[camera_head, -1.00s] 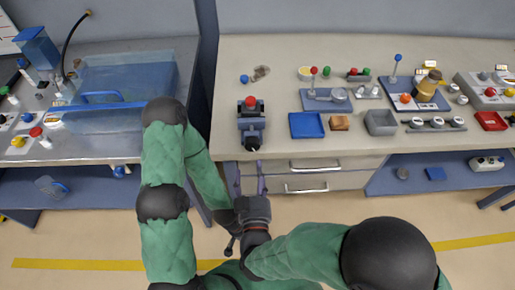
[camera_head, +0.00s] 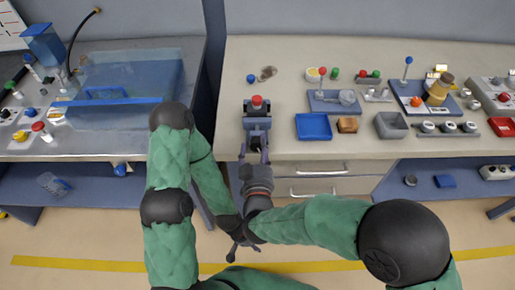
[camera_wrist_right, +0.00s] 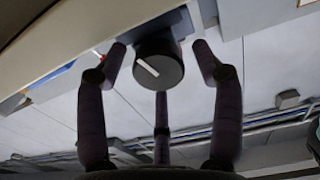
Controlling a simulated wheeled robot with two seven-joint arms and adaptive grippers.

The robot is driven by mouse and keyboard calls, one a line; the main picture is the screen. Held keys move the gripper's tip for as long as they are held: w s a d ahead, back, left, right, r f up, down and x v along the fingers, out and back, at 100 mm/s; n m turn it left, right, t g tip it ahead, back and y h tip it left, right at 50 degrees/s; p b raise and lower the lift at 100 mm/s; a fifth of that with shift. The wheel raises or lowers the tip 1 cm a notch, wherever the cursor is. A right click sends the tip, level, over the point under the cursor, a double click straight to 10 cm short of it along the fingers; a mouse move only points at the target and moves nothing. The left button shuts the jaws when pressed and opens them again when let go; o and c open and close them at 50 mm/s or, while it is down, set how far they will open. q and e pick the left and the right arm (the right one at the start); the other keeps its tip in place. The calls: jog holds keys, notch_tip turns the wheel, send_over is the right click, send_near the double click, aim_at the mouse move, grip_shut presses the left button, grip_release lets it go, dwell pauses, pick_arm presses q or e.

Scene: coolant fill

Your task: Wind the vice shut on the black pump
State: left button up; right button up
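The vice (camera_head: 257,123) is blue-grey and stands at the front edge of the middle bench. The black pump (camera_head: 257,109), with a red top, sits upright at the vice's top; whether the jaws touch it I cannot tell.
A drawer handle (camera_head: 318,172) is right of my right gripper. A clear tank (camera_head: 118,88) stands left.

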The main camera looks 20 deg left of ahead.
jog(key=c, duration=0.8)
jog(key=shift+r+m+b, duration=0.15)
jog(key=shift+m+b, duration=0.2)
jog(key=shift+m, duration=0.35)
jog(key=shift+c, duration=0.3)
jog(key=o, duration=1)
jog(key=shift+o, duration=0.8)
jog(key=v, duration=1.2)
